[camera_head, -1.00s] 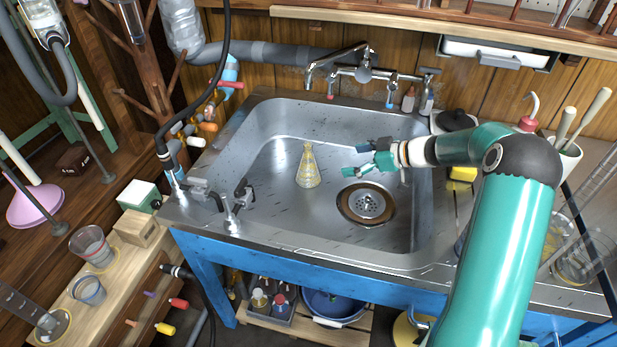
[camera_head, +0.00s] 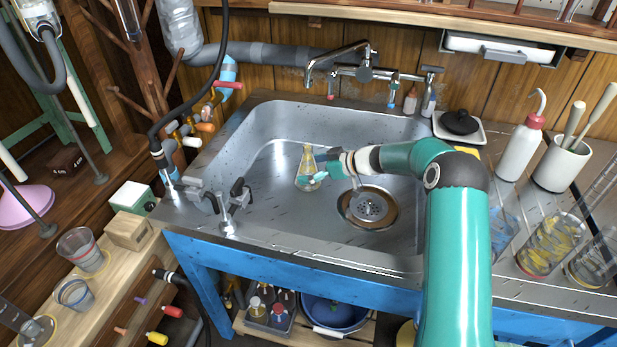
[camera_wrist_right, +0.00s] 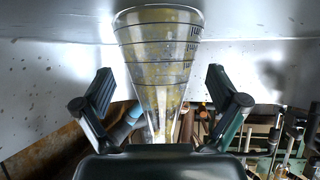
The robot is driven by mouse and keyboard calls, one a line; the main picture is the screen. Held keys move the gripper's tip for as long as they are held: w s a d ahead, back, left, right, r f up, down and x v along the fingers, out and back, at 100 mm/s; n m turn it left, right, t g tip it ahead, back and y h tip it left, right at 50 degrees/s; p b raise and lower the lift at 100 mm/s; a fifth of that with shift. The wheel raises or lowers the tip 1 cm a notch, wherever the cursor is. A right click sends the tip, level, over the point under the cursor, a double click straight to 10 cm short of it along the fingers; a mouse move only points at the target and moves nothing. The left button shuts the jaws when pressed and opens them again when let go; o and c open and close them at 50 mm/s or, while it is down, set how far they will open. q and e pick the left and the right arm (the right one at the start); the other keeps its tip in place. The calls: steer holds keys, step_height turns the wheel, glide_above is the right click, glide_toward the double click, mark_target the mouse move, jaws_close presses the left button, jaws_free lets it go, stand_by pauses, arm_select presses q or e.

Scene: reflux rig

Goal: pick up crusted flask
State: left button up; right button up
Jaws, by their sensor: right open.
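The crusted flask (camera_head: 306,160) is a clear conical flask with yellowish crust. It stands upright in the steel sink, left of the drain. My right gripper (camera_head: 318,166) is at the flask, its fingers overlapping the flask's right side in the head view. In the right wrist view the flask (camera_wrist_right: 160,70) lies between the two spread fingers of the right gripper (camera_wrist_right: 160,100), with a visible gap on each side. The gripper is open. My left gripper is not in view.
The sink (camera_head: 262,220) has a drain (camera_head: 369,207) right of the flask. A faucet (camera_head: 340,62) stands at the back. Small taps (camera_head: 228,208) sit on the front left rim. A wash bottle (camera_head: 521,148) and beakers (camera_head: 548,245) stand on the right counter.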

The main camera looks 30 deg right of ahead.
steer(key=shift+w+a+f, duration=0.25)
steer(key=shift+w+a, duration=0.05)
steer(key=shift+w, duration=0.2)
steer(key=c, duration=1.5)
steer(key=shift+c, duration=0.2)
steer(key=shift+r, duration=0.2)
